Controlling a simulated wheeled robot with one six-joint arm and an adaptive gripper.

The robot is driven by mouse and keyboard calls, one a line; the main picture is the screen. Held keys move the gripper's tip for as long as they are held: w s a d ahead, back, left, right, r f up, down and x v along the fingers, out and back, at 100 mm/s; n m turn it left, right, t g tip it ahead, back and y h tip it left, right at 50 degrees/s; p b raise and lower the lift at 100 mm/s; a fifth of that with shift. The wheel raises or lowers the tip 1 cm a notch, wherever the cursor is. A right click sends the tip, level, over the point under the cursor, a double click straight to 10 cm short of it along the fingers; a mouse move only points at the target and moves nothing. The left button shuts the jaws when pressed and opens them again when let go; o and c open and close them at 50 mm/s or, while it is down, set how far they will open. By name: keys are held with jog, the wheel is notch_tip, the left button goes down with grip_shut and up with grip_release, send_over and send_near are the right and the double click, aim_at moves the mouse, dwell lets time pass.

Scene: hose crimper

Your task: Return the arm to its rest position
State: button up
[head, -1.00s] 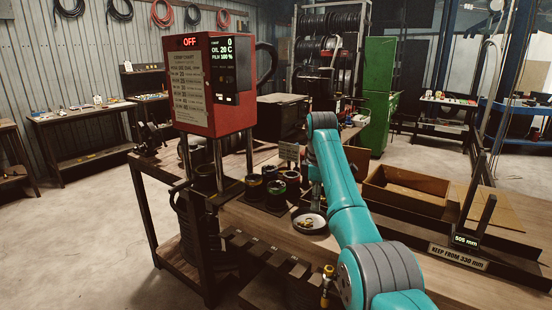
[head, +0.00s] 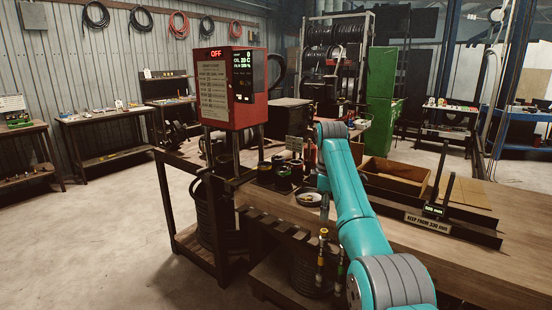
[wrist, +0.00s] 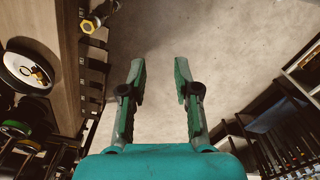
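My gripper (wrist: 160,85) is open and empty in the wrist view. Its two fingers stand apart, with only bare concrete floor between and beyond them. The gripper itself cannot be made out in the head view. The red crimper box (head: 233,88) stands on posts left of the arm, with its display reading OFF.
A white dish (wrist: 28,70) with small parts lies on the bench, left in the wrist view. A hose end with a brass fitting (head: 322,245) hangs at the bench's front. A wooden tray (head: 395,177) sits right of the arm. Open floor (head: 110,235) lies left.

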jog(key=s+d+f+m+t, duration=0.1)
jog(key=s+f+m+t, duration=0.1)
jog(key=f, duration=1.3)
jog(key=s+f+m+t, duration=0.1)
jog(key=s+f, duration=0.1)
jog(key=f, duration=1.4)
jog(key=s+d+f+m+t, duration=0.2)
jog(key=s+f+m+t, duration=0.2)
jog(key=s+f, duration=1.5)
jog(key=s+r+m+t, duration=0.2)
jog(key=s, duration=1.2)
jog(key=s+r+m+t, duration=0.2)
jog(key=s, duration=1.2)
jog(key=s+r+m+t, duration=0.2)
jog(key=s+r, duration=0.7)
jog(key=r, duration=0.3)
jog(key=s+d+r+m+t, duration=0.1)
jog(key=s+r+m, duration=0.1)
jog(key=s+r, duration=0.7)
notch_tip(320, 180, up, 3)
jog(key=shift+s+r+t, duration=0.1)
jog(key=shift+s+t, duration=0.1)
jog(key=shift+t, duration=0.2)
